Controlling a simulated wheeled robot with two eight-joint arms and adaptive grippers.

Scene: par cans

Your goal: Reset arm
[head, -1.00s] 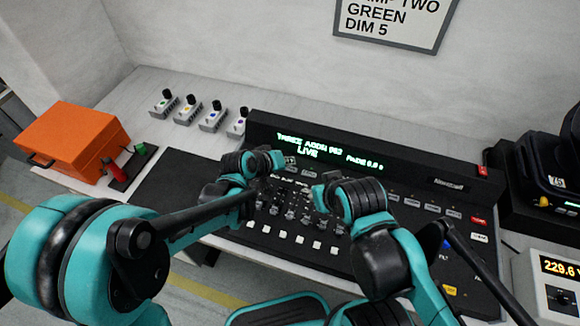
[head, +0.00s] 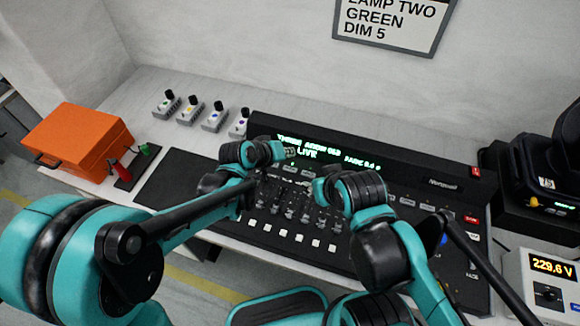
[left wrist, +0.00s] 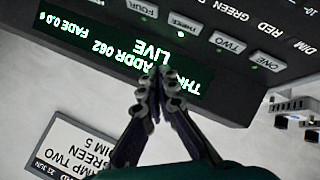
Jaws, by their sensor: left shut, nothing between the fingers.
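My left gripper (head: 291,153) is over the upper left of the black lighting console (head: 415,168), in front of its green display (head: 348,157). In the left wrist view the left fingers (left wrist: 160,78) are together with nothing between them. They overlap the display (left wrist: 100,40), which reads THREE, ADDR 082, LIVE, FADE 0.0 s upside down. Whether they touch the console is unclear. My right gripper (head: 321,188) is above the middle of the console, mostly hidden by its wrist; its fingers do not show clearly.
Several small grey switch boxes (head: 214,118) stand behind the console's left side. An orange case (head: 78,143) and a red-handled device (head: 124,172) are at left. A dark fixture (head: 545,165) and a 229.6 V meter (head: 548,280) are at right. A sign (head: 390,22) hangs behind.

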